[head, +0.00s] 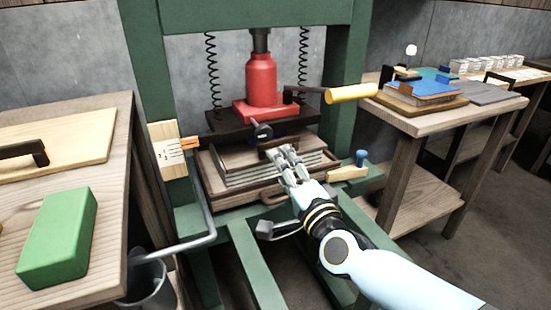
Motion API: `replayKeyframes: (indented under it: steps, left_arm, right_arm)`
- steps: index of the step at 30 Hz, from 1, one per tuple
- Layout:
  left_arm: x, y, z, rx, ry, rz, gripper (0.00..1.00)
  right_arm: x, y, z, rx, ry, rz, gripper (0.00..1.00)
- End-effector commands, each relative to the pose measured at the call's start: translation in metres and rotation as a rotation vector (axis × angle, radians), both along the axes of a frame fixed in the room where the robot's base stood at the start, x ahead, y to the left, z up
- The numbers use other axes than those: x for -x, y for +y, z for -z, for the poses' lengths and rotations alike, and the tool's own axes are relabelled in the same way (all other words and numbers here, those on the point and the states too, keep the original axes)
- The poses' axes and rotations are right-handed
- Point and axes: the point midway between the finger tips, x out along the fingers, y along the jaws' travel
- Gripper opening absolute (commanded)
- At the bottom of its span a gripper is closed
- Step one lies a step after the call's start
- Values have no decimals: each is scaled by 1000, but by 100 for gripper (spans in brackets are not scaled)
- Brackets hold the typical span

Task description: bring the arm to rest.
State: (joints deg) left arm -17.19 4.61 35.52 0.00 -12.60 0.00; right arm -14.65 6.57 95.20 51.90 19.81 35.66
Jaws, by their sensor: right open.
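My right arm comes in from the lower right. Its gripper (284,160) is open in front of the press, over the front part of the layered mould (240,172) on the press bed. A dark handle-like piece shows just behind the fingertips; I cannot tell whether the fingers touch it. Nothing shows held between the fingers. My left gripper is out of view. The green press frame (143,70) stands around the mould, with a red jack (262,82) above a dark plate (225,122).
A yellow-gripped lever (351,93) juts right from the jack. A blue-knobbed wooden piece (348,172) sits right of the mould. A left bench holds a green block (58,236) and a handled board (75,138). A right table (440,121) carries stacked boards. A bucket (150,284) stands lower left.

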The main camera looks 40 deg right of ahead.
Motion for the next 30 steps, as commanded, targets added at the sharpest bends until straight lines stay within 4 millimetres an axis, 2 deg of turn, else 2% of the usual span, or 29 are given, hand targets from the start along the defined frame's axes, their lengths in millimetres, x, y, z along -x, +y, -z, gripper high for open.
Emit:
replayKeyframes:
  steps: [4, 21, 23, 26, 29, 30]
  left_arm:
    - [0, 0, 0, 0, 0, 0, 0]
    - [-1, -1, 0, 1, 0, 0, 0]
    - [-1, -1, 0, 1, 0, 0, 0]
    - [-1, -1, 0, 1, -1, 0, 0]
    - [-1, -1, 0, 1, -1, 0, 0]
    - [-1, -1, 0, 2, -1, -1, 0]
  right_arm:
    - [7, 2, -1, -1, -3, 1, 62]
    - [7, 5, -2, 11, 5, -14, 62]
    - [6, 13, -2, 41, 29, -50, 62]
    - [9, 42, -3, 150, 115, -178, 62]
    - [24, 80, 2, 343, 257, -364, 62]
    - [34, 94, 6, 434, 325, -441, 62]
